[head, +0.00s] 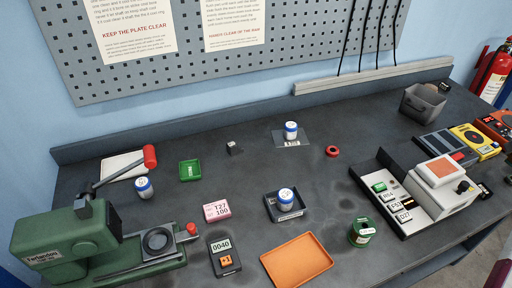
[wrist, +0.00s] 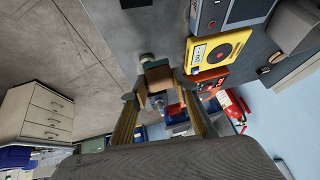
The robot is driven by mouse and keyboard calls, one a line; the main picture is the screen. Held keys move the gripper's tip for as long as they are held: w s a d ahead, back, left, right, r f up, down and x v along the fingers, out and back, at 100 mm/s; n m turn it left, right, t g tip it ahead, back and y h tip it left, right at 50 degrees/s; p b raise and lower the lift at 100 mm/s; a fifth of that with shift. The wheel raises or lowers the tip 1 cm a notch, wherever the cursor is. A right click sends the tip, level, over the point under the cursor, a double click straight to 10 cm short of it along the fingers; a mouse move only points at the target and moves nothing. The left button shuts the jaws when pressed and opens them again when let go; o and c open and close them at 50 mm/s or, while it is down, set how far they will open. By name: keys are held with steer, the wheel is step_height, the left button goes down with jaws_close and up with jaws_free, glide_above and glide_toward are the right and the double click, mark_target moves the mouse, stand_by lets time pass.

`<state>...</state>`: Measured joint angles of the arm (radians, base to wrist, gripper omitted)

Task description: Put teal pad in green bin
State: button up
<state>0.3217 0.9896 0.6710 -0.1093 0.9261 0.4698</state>
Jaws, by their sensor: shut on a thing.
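My gripper (wrist: 160,92) is shut on a small block with a dark teal edge and a brown face, which looks like the teal pad (wrist: 153,72). The fingers stand on either side of it, and part of it is hidden. In the wrist view it is near the bench's right end, left of the yellow meter. My gripper is outside the head view.
A green press (head: 70,245) with a raised red-tipped lever is left of the bin. The yellow meter (wrist: 214,50) and a fire extinguisher (wrist: 235,105) are at the right end.

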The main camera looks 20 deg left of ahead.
steer(key=a+r+n+y, duration=0.15)
steer(key=a+n, duration=0.25)
steer(key=a, duration=2.3)
steer(key=a+r+n+y, duration=0.1)
steer(key=a+n+y, duration=0.25)
steer(key=a, duration=2.25)
steer(key=s+a+n, duration=0.1)
steer(key=s+a, duration=0.3)
steer(key=a, duration=0.4)
steer(key=s+a+r+n+y, duration=0.1)
steer(key=s+a+n, duration=0.1)
steer(key=s+a, duration=0.35)
steer(key=s+a+n, duration=0.1)
steer(key=s+a, duration=0.2)
steer(key=a, duration=0.6)
steer(key=s+a+n+g+y, duration=0.2)
steer(key=s+a+n, duration=0.4)
steer(key=s+a, duration=1.1)
steer(key=shift+s+a+f, duration=0.25)
steer(key=shift+s+a, duration=0.15)
steer(key=shift+s, duration=0.7)
